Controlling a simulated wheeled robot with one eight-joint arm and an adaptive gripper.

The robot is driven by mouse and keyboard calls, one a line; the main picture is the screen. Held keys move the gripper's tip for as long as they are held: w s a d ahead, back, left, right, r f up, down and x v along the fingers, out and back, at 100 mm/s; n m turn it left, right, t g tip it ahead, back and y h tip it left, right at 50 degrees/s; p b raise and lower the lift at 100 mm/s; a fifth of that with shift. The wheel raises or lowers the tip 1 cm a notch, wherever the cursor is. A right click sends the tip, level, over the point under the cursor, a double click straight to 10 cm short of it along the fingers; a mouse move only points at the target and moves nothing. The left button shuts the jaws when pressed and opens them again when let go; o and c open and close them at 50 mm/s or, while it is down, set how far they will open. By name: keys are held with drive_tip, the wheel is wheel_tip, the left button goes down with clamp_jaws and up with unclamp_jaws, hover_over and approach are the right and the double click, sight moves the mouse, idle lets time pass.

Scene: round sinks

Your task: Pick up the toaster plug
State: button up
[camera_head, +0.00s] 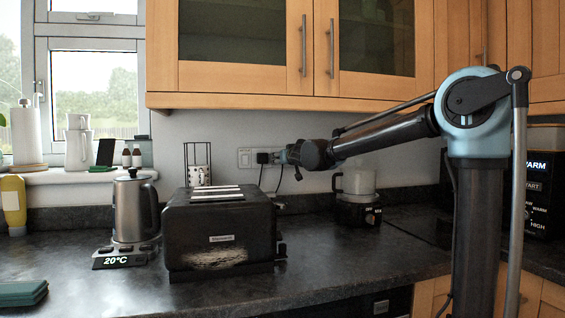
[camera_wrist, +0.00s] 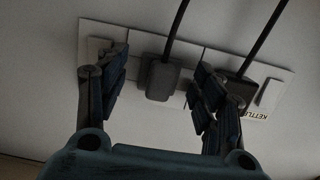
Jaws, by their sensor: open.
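A black plug (camera_wrist: 162,80) sits in the white wall socket plate (camera_wrist: 97,32) in the wrist view, with its cord running to the top of the picture. My gripper (camera_wrist: 155,88) is open, with one finger on each side of this plug; contact is not clear. A second black plug (camera_wrist: 234,88) is to the right, partly behind the right finger, next to a "KETTLE" label. In the head view, my gripper (camera_head: 284,157) is at the wall socket (camera_head: 244,157), close to a black plug (camera_head: 263,157). The black toaster (camera_head: 220,235) stands on the counter below.
A steel kettle (camera_head: 130,207) stands left of the toaster. A wire rack (camera_head: 198,160) is behind the toaster. A coffee maker (camera_head: 358,195) stands under my arm. Wooden cupboards (camera_head: 300,45) hang above. The counter front (camera_head: 350,270) is clear.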

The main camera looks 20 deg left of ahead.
drive_tip(key=c, duration=1.1)
drive_tip(key=shift+c, duration=0.2)
drive_tip(key=shift+s+d+r, duration=0.25)
drive_tip(key=shift+s+r, duration=0.1)
drive_tip(key=shift+r, duration=0.1)
drive_tip(key=shift+c, duration=1)
drive_tip(key=s+d+r, duration=0.2)
drive_tip(key=s, duration=0.1)
drive_tip(key=s+d+r, duration=0.2)
drive_tip(key=s, duration=0.2)
drive_tip(key=s+d+r, duration=0.3)
drive_tip(key=s, duration=0.1)
drive_tip(key=shift+s, duration=0.1)
clamp_jaws()
